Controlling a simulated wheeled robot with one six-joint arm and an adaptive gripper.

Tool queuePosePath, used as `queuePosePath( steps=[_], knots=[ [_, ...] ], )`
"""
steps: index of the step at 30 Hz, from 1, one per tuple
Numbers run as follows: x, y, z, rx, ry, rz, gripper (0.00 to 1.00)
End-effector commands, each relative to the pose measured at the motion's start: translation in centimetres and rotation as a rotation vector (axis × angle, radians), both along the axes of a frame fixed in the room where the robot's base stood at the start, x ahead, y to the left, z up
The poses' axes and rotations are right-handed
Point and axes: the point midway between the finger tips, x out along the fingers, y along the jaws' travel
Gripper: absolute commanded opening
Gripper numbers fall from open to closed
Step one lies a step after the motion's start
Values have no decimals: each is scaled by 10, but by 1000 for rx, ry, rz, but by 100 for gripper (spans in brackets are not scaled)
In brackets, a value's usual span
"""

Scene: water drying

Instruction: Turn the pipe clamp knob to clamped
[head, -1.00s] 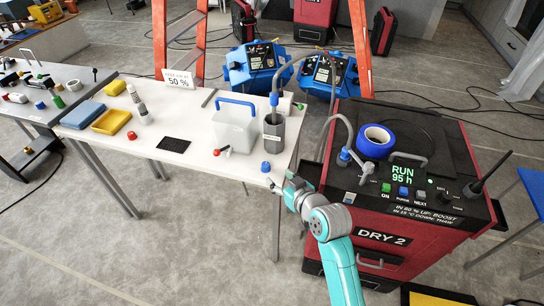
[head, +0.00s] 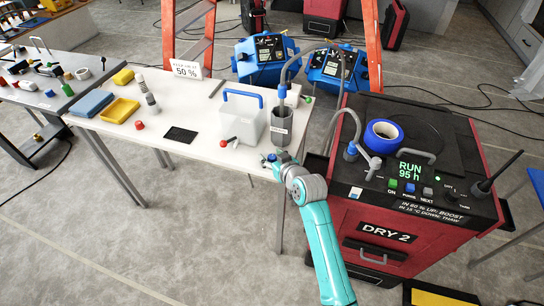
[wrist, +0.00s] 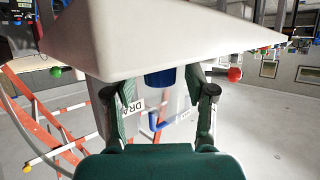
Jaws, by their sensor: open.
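A blue knob (head: 271,157) stands near the front right corner of the white table, partly hidden by my gripper (head: 272,164). No readable mark shows whether it is the pipe clamp knob or how it is set. In the wrist view, which looks upside down, the blue knob (wrist: 158,80) lies between the two open fingers of my gripper (wrist: 160,100). I cannot tell whether they touch it. Behind it stand a grey cup (head: 282,133) with a hose in it and a clear tank (head: 240,125) with a blue handle.
The white table (head: 205,150) also holds a red knob (head: 139,125), a black pad (head: 181,135) and a red-ended lever (head: 224,143). The red dryer (head: 375,265) stands close at the right, with a blue tape roll (head: 383,137) on top.

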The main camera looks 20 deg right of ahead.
Motion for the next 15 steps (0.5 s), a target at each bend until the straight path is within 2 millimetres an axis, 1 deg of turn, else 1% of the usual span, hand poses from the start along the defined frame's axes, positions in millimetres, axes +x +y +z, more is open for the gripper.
queuePosePath(
  steps=[6,7,8,9,11,12,13,15],
  knots=[
    [0,0,0,0,0,0,55],
    [0,0,0,0,0,0,50],
    [0,0,0,0,0,0,43],
    [0,0,0,0,0,0,33],
    [0,0,0,0,0,0,18],
    [0,0,0,0,0,0,8],
    [0,0,0,0,0,0,0],
    [0,0,0,0,0,0,0]
  ],
)
